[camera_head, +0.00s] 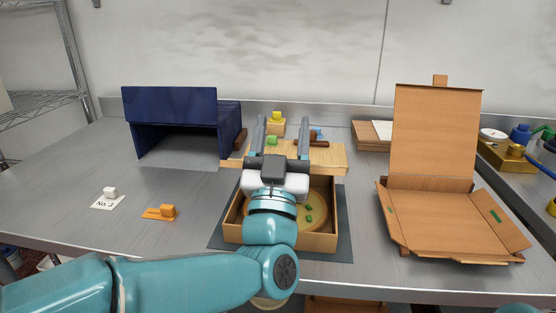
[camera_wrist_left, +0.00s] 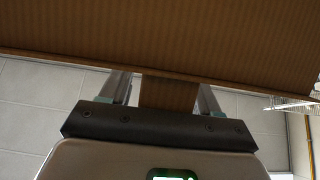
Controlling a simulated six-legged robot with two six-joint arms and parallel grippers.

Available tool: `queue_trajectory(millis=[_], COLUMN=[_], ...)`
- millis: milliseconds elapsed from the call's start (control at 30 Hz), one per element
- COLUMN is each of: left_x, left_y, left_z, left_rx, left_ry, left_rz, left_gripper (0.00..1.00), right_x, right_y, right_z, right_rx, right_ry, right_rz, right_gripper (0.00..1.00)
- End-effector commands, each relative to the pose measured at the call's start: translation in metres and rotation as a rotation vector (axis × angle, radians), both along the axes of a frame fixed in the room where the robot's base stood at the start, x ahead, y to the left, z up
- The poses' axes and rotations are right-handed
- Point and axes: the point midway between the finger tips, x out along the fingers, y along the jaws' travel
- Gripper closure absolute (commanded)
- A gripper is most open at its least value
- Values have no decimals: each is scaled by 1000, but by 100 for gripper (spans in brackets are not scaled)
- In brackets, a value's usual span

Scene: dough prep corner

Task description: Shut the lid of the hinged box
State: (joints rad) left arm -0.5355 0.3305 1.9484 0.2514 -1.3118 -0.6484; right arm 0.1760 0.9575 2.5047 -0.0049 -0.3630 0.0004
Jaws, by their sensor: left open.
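The hinged box (camera_head: 440,224) stands open at the right, its lid (camera_head: 437,130) upright at the back with a small tab (camera_head: 440,80) on top. My left gripper (camera_head: 283,135) is open in the head view, left of this lid and apart from it. It reaches over an open brown tray box (camera_head: 318,242) towards a pale board (camera_head: 328,158). In the left wrist view a brown ribbed panel (camera_wrist_left: 170,35) crosses the top, and a brown strip (camera_wrist_left: 168,95) shows between the fingers of the left gripper (camera_wrist_left: 165,92). I cannot tell what this panel belongs to.
A dark blue open-fronted shelter (camera_head: 170,105) stands back left. The counter between the blue shelter and front blocks is clear.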

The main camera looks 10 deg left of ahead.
Motion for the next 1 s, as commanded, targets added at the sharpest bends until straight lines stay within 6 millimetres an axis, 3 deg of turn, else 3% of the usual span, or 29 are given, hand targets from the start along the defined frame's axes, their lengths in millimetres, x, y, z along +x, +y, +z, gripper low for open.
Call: queue_trajectory(millis=[600, 800, 1000], left_x=[-114, -127, -129], left_y=[0, 1, 1], left_z=[-83, -91, -91], left_rx=[0, -1, -1], left_ry=[0, -1, -1], left_rz=[-2, 1, 1], left_gripper=[38, 38, 38], right_x=[0, 0, 0], right_y=[0, 0, 0], right_z=[-29, -31, -30], right_rx=[0, 0, 0], right_ry=[0, 0, 0], right_rz=[0, 0, 0], right_gripper=[57, 57, 57])
